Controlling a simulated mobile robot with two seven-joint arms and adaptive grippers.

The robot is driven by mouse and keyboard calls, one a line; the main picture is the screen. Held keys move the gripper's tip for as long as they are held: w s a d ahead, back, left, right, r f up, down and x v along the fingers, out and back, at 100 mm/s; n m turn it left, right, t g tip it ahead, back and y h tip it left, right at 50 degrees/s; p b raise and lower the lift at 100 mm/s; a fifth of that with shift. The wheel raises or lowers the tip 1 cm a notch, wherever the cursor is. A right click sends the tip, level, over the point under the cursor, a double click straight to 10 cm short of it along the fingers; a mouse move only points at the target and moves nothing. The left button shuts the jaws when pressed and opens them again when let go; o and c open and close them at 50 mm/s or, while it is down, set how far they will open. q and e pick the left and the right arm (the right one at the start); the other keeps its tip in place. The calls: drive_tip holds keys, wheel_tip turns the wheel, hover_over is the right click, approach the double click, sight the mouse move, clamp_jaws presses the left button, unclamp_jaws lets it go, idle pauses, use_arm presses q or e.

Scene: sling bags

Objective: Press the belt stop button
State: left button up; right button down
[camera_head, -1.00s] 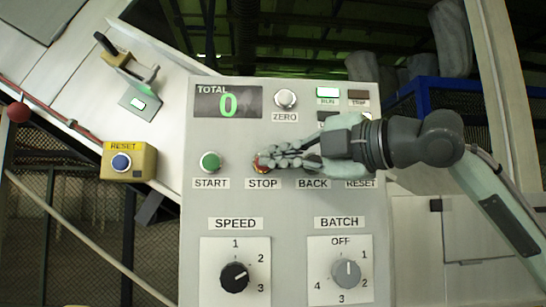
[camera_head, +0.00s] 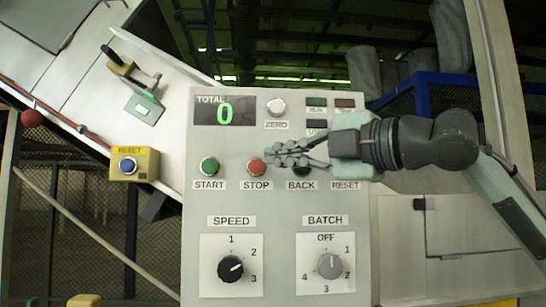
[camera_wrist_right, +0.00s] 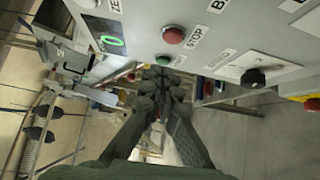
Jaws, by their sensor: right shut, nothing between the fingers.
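The red STOP button (camera_head: 256,167) sits on the grey control panel (camera_head: 280,203), between the green START button (camera_head: 209,167) and the dark BACK button (camera_head: 301,170). My right gripper (camera_head: 270,155) is shut and empty, its fingertips just right of the STOP button in the head view. The wrist view shows the red button (camera_wrist_right: 173,35) clear of the closed fingertips (camera_wrist_right: 160,68), with a visible gap. The RUN lamp (camera_head: 316,103) is dark. The display (camera_head: 224,110) reads 0. My left gripper is not in view.
The SPEED knob (camera_head: 230,268) and BATCH knob (camera_head: 330,266) are lower on the panel. The ZERO button (camera_head: 276,107) is above. A yellow box with a blue RESET button (camera_head: 128,165) is at the left. My right gripper partly covers the BACK and RESET area.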

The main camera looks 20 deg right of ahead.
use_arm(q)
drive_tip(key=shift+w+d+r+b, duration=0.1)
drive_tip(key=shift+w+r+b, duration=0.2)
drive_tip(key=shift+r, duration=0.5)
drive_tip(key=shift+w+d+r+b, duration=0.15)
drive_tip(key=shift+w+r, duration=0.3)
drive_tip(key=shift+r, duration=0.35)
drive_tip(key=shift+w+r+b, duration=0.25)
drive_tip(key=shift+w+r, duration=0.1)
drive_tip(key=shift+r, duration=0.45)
use_arm(e)
drive_tip(key=v, duration=0.7)
drive_tip(key=shift+d, duration=0.25)
drive_tip(key=shift+f, duration=0.1)
